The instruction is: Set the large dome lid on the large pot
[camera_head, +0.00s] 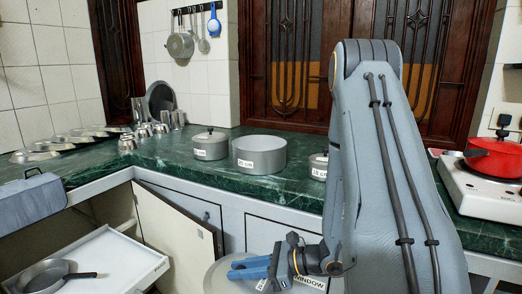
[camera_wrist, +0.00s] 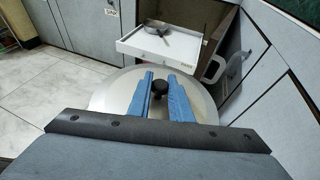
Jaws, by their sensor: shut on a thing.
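The large pot (camera_head: 259,154) is a grey, open-topped pot with a white label, standing upright on the green counter. The large dome lid (camera_head: 216,278) is a wide, light grey disc low in front of the cabinets, below counter level, partly hidden by my gripper (camera_head: 240,269). In the wrist view the lid (camera_wrist: 202,102) lies across the blue fingers of my gripper (camera_wrist: 160,77), with its black knob (camera_wrist: 159,88) between them. My gripper is shut on the lid's knob and is below and in front of the pot.
Smaller lidded pots (camera_head: 210,145) (camera_head: 318,166) flank the large pot. A red pan (camera_head: 492,158) sits on a white stove (camera_head: 466,187) at right. An open drawer (camera_head: 112,262) with a frying pan (camera_head: 45,276) and an open cabinet door (camera_head: 172,234) stand out at left.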

